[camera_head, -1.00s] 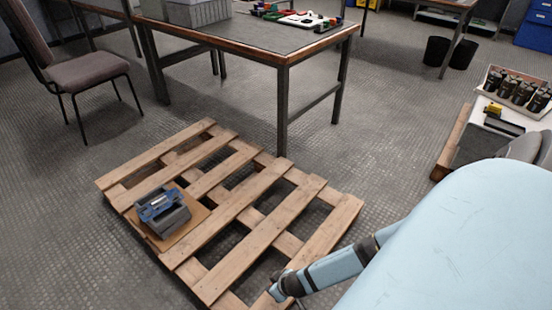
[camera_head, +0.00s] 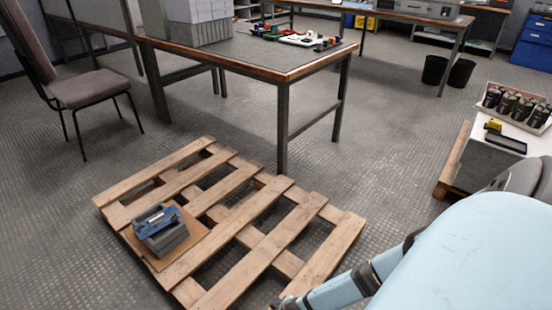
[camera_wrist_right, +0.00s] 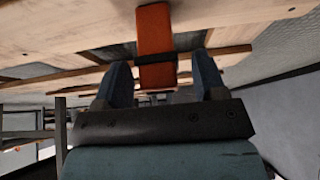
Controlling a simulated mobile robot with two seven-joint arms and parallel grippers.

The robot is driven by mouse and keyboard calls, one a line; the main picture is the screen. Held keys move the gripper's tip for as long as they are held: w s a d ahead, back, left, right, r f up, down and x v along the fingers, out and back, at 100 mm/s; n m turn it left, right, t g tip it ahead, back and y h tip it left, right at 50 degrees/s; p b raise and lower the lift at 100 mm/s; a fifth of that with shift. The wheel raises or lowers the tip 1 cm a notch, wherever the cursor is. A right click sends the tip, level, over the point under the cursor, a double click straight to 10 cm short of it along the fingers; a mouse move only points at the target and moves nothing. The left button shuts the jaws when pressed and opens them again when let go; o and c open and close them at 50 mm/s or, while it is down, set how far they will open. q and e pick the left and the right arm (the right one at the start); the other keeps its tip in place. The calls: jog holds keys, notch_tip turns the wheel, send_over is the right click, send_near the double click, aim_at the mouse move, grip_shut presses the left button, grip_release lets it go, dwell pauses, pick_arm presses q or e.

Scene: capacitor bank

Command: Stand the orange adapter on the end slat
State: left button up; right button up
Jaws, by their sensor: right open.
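The orange adapter (camera_wrist_right: 155,30) shows in the right wrist view as an upright orange block with a dark band near its lower end in the picture. It overlaps a wooden slat (camera_wrist_right: 60,30) of the pallet (camera_head: 285,250); its contact with the slat cannot be made out. My right gripper (camera_wrist_right: 159,62) is open, with one finger on each side of the adapter's banded end and gaps visible on both sides. In the head view my right arm reaches the pallet's near right end, where its hand is cut off by the bottom edge. The adapter cannot be made out there. My left gripper is out of view.
A grey and blue box-like item (camera_head: 160,230) sits on a brown board at the pallet's left. A table (camera_head: 245,55) stands behind, with a chair (camera_head: 85,92) at left. A white-topped stand (camera_head: 515,140) holds dark cylinders at right. Floor between is clear.

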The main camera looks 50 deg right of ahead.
jog(key=shift+r, duration=0.2)
pick_arm(q)
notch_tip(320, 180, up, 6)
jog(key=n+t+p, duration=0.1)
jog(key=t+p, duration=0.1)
jog(key=p, duration=0.4)
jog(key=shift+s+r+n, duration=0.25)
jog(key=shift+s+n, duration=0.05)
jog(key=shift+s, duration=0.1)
pick_arm(e)
jog(key=v, duration=1.2)
jog(key=shift+f, duration=0.1)
